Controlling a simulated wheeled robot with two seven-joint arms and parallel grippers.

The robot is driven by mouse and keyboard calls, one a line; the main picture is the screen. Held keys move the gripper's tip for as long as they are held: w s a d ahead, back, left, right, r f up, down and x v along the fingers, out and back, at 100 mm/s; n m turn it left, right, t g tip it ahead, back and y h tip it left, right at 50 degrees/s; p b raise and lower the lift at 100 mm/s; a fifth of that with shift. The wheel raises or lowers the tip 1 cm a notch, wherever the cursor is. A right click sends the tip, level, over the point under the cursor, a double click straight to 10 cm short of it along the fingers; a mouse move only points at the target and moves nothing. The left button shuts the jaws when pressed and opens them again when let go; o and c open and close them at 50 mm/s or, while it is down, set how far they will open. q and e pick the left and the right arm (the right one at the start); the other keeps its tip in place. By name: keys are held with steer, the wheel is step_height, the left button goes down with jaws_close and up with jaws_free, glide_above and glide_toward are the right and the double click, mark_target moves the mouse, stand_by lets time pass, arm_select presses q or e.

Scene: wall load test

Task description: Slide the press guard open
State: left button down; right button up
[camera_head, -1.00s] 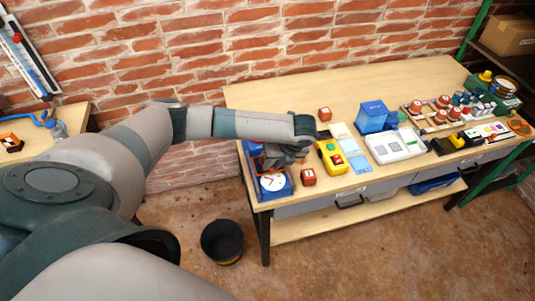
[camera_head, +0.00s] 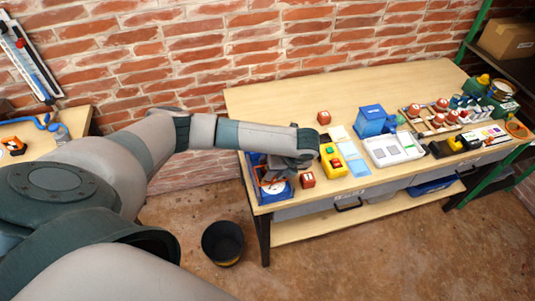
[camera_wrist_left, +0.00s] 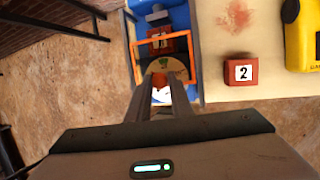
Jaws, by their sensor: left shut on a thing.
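The press is a blue unit (camera_head: 254,161) at the bench's left front corner, with a round pale plate in it. It also shows in the left wrist view (camera_wrist_left: 197,45). Its guard is an orange frame (camera_wrist_left: 165,38) over the blue base. My left gripper (camera_wrist_left: 162,82) reaches down over the press with its fingers close together at the near side of the frame, shut on the guard. The fingers and hand hide the gripped part. In the head view my left gripper (camera_head: 275,178) covers part of the press. My right gripper is not in view.
A black bucket (camera_head: 223,242) is on the floor below. The bench's back left is clear.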

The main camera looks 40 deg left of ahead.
arm_select(q)
steer(key=shift+s+d+p, duration=0.35)
steer(key=shift+s+d, duration=0.75)
steer(key=shift+d, duration=0.1)
steer(key=c, duration=1.6)
jaws_free()
steer(key=shift+s, duration=0.1)
steer(key=shift+c, duration=0.2)
step_height(320, 180, up, 7)
stand_by(0.6)
